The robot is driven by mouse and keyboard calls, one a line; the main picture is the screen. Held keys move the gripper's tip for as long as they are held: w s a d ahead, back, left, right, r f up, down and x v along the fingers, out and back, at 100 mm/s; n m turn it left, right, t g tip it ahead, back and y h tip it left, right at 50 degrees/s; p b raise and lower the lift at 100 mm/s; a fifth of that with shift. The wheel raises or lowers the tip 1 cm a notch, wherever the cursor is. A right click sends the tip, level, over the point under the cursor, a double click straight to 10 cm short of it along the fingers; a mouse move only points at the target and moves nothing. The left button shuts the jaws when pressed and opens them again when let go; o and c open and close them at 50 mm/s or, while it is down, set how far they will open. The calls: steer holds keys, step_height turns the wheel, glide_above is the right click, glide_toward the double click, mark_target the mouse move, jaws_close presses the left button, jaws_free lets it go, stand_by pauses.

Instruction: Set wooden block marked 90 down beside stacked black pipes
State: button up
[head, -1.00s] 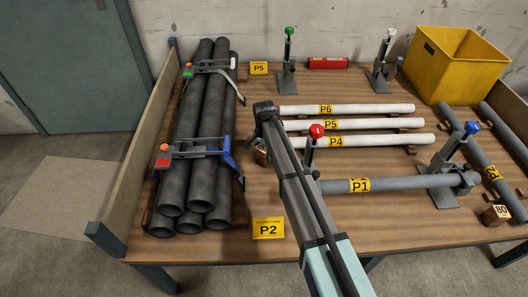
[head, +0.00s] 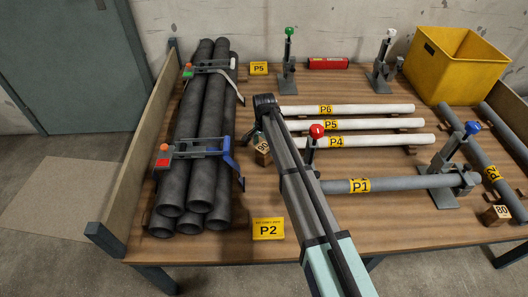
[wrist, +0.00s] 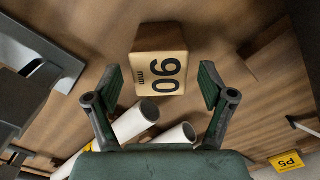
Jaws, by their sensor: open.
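The wooden block marked 90 (head: 262,154) stands on the table, just right of the stacked black pipes (head: 205,130), with a narrow strip of bare wood between. In the wrist view the block (wrist: 160,72) shows its pale "90 mm" face and a darker brown side. My gripper (wrist: 161,83) is open, with a finger on each side of the block and clear gaps to both. In the head view my gripper (head: 256,136) is partly hidden by my arm, just behind and above the block.
White pipes (head: 370,141) lie to the right. A red-knobbed toggle clamp (head: 317,132) stands close to my arm. A P2 sign (head: 268,229) lies in front, with bare table around it.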

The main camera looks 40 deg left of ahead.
step_height(320, 180, up, 9)
steer(key=shift+f, duration=0.2)
stand_by(0.3)
